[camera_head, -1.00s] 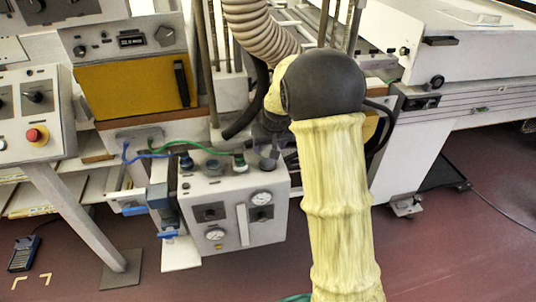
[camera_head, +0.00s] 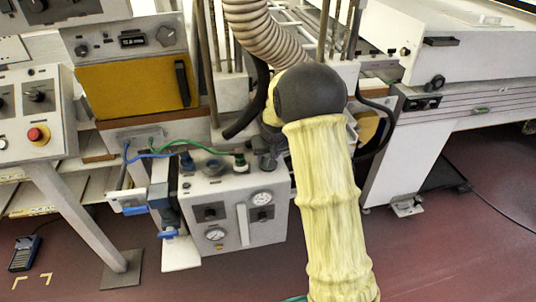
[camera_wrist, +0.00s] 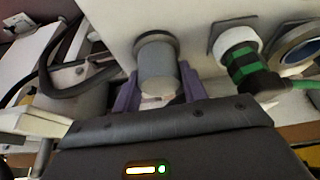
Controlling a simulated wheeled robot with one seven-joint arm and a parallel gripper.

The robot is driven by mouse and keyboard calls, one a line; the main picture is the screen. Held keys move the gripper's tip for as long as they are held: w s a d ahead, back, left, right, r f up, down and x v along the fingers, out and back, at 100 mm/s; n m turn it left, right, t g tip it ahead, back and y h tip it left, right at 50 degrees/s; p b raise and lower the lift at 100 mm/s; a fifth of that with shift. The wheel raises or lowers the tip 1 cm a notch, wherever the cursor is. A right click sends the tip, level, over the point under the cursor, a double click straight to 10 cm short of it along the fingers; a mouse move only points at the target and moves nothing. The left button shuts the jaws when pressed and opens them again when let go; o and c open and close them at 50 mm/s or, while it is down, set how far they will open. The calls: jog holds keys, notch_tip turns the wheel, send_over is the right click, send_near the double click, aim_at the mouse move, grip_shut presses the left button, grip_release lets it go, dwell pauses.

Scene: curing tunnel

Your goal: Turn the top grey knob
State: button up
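The grey knob (camera_wrist: 158,72) is a short round cylinder on the pale top face of the control box (camera_wrist: 130,18). In the wrist view, my gripper (camera_wrist: 158,95) has one purple finger on each side of the knob. The fingers lie very close to its sides, but I cannot tell whether they press on it. In the head view, the knob (camera_head: 268,162) is at the right end of the box's top. My arm and wrist hide most of the gripper there.
A green-banded connector (camera_wrist: 242,65) stands beside the knob, with a round grey ring port (camera_wrist: 297,48) beyond it. A ribbed hose (camera_head: 265,30) hangs above. Red floor (camera_head: 450,250) is open at right.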

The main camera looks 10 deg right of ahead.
jog(key=shift+r+m+p, duration=0.15)
jog(key=shift+m+p, duration=0.25)
jog(key=shift+p, duration=0.2)
jog(key=m+p, duration=0.1)
jog(key=m+h+p, duration=0.1)
jog(key=p, duration=0.1)
jog(key=shift+w+a+r+m, duration=0.1)
jog(key=shift+r+m, duration=0.05)
jog(key=shift+m, duration=0.15)
jog(key=m+h+p, duration=0.2)
jog(key=m+p, duration=0.2)
jog(key=shift+g+p, duration=0.3)
jog(key=shift+g, duration=0.1)
jog(key=m+g+h+p, duration=0.1)
jog(key=m+p, duration=0.1)
jog(key=m, duration=0.2)
jog(key=shift+p, duration=0.4)
jog(key=shift+m+g+h+p, duration=0.3)
jog(key=shift+m+g+p, duration=0.4)
jog(key=shift+m, duration=1.6)
jog(key=o, duration=1)
jog(key=shift+f, duration=0.25)
jog(key=shift+c, duration=0.2)
